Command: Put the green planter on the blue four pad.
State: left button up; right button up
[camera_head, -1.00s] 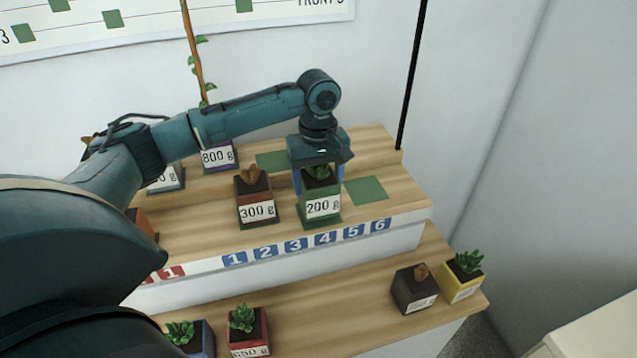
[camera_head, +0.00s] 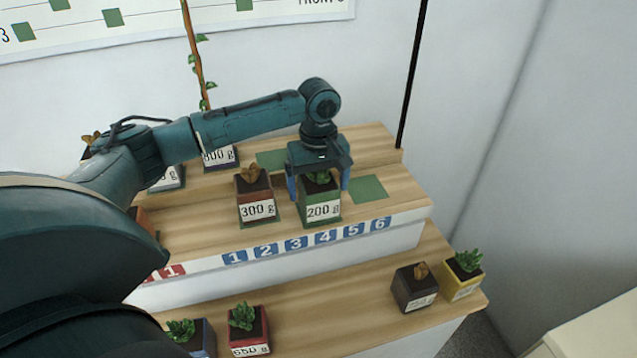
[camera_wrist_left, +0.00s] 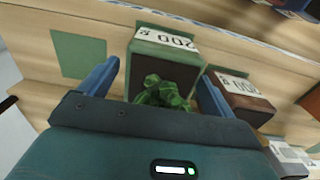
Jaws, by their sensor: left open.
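The green planter (camera_head: 319,202) carries a "200 g" label and a small green plant. It stands upright on the upper shelf behind the blue number 4 tile (camera_head: 326,237), covering most of the pad under it. My left gripper (camera_head: 318,188) is open around it, with one blue finger on each side and the palm above the plant. In the left wrist view the planter (camera_wrist_left: 160,80) sits between the two spread fingers, with a visible gap at the left one. My right gripper is not in view.
A red-brown 300 g planter (camera_head: 254,197) stands close on the left. A bare green pad (camera_head: 368,188) lies to the right, another (camera_head: 272,159) behind. A dark planter (camera_head: 414,288) and a yellow one (camera_head: 463,277) stand on the lower step. A black pole (camera_head: 412,75) rises behind.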

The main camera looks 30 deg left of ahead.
pick_arm(q)
notch_tip(320, 180, up, 12)
jog(key=b, duration=0.1)
jog(key=shift+r, duration=0.2)
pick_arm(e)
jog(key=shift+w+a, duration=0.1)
pick_arm(q)
jog(key=shift+s+f, duration=0.1)
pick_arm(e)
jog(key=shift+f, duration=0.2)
